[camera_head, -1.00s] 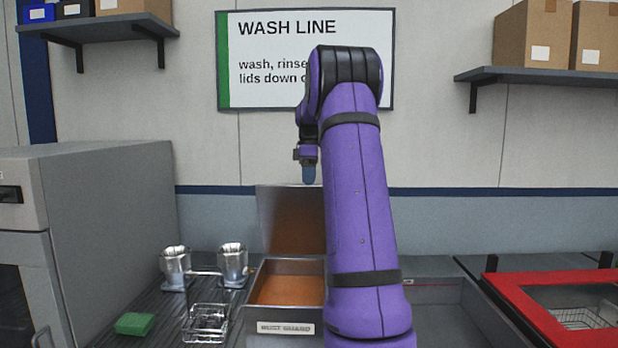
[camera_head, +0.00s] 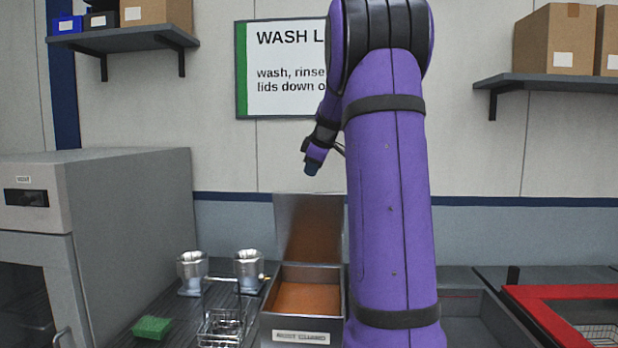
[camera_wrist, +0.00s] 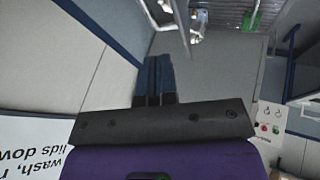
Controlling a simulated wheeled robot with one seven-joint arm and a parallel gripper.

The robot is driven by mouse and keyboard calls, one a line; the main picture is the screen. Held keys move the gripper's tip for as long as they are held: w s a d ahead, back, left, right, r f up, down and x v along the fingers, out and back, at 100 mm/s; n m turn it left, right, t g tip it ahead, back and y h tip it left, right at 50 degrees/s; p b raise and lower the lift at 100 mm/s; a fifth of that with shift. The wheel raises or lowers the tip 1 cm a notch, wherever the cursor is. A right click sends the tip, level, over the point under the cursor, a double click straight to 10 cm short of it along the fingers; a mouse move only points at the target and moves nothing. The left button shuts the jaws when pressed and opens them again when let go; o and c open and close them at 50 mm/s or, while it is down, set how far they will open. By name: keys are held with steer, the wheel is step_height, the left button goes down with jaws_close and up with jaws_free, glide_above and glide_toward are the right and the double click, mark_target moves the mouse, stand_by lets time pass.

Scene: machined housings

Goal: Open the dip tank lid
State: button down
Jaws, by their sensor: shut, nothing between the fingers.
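The dip tank (camera_head: 266,325), labelled "RUST GUARD", is a steel box with orange-brown liquid (camera_head: 307,298) showing inside. Its lid (camera_head: 308,222) stands upright at the tank's back edge, so the tank is open. My purple arm hides the right edge of the tank and lid. My gripper (camera_head: 312,168) is in the air above and in front of the lid, apart from it, pointing down. In the wrist view its dark blue fingers (camera_wrist: 158,78) are together with nothing between them.
Two metal cups (camera_head: 248,270) and a wire basket (camera_head: 220,328) stand left of the tank. A green block (camera_head: 152,327) lies farther left, beside a grey machine (camera_head: 130,230). At right are a grey basin (camera_head: 470,315) and a red frame (camera_head: 545,318). Shelves with boxes hang above.

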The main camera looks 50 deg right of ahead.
glide_above(303, 212)
steer(key=f, duration=0.7)
steer(key=shift+w+d+f, duration=0.15)
steer(key=shift+w+d, duration=0.15)
steer(key=shift+d, duration=0.1)
steer(key=shift+w+d, duration=0.25)
steer(key=shift+d, duration=0.1)
steer(key=w+d+g+y, duration=0.1)
steer(key=w+d+y, duration=0.1)
steer(key=w+d, duration=0.3)
steer(key=d, duration=0.3)
steer(key=shift+r+m+g, duration=0.25)
steer(key=shift+m+g, duration=0.05)
steer(key=shift+r, duration=0.15)
steer(key=v, duration=1)
steer(key=shift+r, duration=0.25)
steer(key=shift+s, duration=0.1)
